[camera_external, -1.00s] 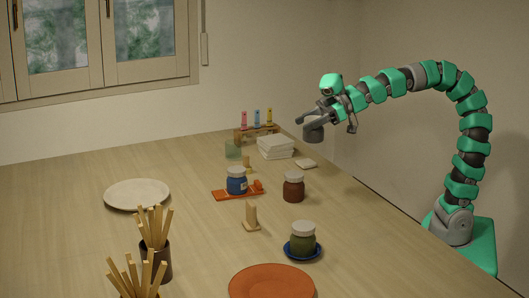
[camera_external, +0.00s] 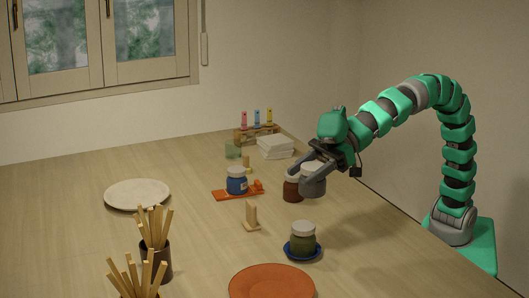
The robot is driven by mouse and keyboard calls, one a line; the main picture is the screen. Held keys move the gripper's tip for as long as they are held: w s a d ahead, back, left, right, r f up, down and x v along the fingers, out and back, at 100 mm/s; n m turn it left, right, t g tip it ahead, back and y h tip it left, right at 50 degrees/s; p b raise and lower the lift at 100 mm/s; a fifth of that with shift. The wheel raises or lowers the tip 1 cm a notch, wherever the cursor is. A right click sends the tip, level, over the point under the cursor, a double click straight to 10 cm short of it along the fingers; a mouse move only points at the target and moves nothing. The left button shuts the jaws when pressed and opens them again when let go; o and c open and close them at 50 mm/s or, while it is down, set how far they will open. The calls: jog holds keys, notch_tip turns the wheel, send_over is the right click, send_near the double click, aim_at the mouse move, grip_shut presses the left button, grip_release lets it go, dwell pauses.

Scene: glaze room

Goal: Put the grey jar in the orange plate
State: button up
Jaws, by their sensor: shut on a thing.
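The grey jar (camera_external: 313,185) has a pale lid and is held in my gripper (camera_external: 312,172), which is shut on it. The orange plate (camera_external: 271,283) lies empty at the front edge of the view, lower and to the left of my gripper. Its near edge is cut off by the frame.
A green jar (camera_external: 303,242) on a blue saucer (camera_external: 289,254) stands between my gripper and the orange plate. A blue jar (camera_external: 236,184) sits on an orange board (camera_external: 222,194). A wooden stand (camera_external: 251,221), a cream plate (camera_external: 137,194) and pots of sticks (camera_external: 155,262) are further left.

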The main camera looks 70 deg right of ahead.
jog(key=s+a, duration=0.5)
jog(key=a, duration=0.1)
jog(key=p, duration=0.4)
send_over(266, 296)
jog(key=shift+n+g+y, duration=0.3)
jog(key=shift+n, duration=0.1)
jog(key=shift+w+f, duration=0.1)
jog(key=shift+f, duration=6.05)
notch_tip(266, 296, down, 4)
jog(key=b, duration=0.3)
jog(key=shift+r, duration=0.15)
jog(key=o, duration=1.1)
